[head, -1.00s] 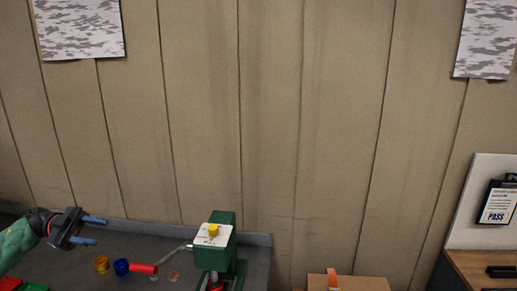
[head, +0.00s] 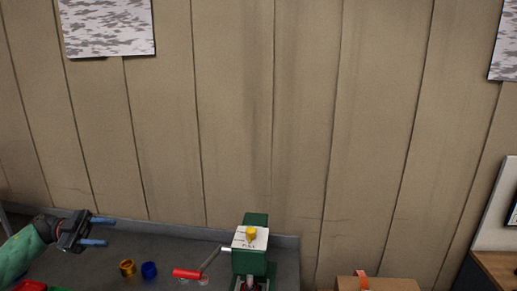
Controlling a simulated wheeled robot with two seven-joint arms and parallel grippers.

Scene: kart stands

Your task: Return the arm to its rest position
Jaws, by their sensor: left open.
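My left gripper (head: 97,231) is at the lower left in the head view, at the end of a green arm. Its two blue fingers are apart with nothing between them, and they point right. It is above the grey bench (head: 190,244), left of a green machine (head: 253,262). The machine has a yellow knob on a white top plate and a crank with a red handle (head: 187,273). My right gripper is not in the frame.
A gold ring (head: 127,267) and a blue ring (head: 149,270) lie on the bench between my gripper and the red handle. A cardboard box (head: 378,284) is at the bottom right of the machine. A panelled wall (head: 300,110) stands behind the bench.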

